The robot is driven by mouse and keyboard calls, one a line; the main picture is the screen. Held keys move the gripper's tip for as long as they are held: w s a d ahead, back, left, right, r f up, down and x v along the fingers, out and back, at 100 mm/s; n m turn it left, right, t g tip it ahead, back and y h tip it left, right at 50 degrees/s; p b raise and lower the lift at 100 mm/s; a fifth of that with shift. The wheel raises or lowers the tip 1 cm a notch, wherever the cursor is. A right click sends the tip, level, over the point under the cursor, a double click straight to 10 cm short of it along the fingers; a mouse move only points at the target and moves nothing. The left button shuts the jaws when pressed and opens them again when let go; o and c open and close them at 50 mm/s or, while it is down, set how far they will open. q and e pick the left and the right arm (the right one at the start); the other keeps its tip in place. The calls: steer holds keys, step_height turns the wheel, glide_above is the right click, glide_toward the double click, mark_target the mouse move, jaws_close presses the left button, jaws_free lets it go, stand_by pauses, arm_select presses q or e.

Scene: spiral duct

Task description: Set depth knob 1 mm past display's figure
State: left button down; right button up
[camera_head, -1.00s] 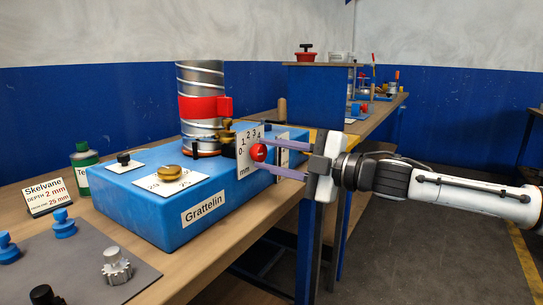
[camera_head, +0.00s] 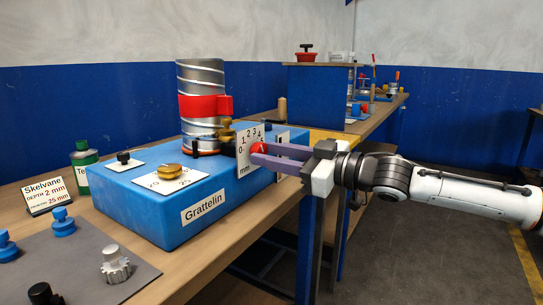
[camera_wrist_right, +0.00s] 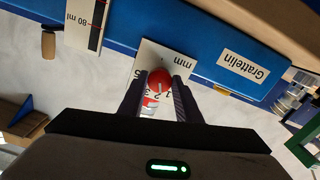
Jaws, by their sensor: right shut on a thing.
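The red depth knob (camera_head: 259,147) sits on a white scale plate (camera_head: 244,160) marked in mm on the side of the blue Grattelin box (camera_head: 190,226). My right gripper (camera_head: 254,154) is shut on the knob, one finger on each side. In the right wrist view the knob (camera_wrist_right: 159,80) lies between the two dark fingers. A pale line shows on it, but I cannot read its exact figure. The display card (camera_head: 49,195) reads Skelvane, depth 2 mm, with 25 mm on a smaller line. My left gripper is not in view.
A brass knob (camera_head: 168,172) with its own scale and a black knob (camera_head: 123,158) are on the box top. A spiral metal duct with a red clamp (camera_head: 204,106) stands behind them. A green can (camera_head: 84,155), blue parts and a gear (camera_head: 115,265) are at the left.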

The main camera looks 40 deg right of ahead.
steer(key=m, duration=0.7)
steer(key=shift+a+m+b, duration=0.1)
steer(key=shift+m+b, duration=0.2)
steer(key=shift+b, duration=0.05)
stand_by(0.4)
steer(key=o, duration=1.1)
steer(key=shift+c, duration=0.2)
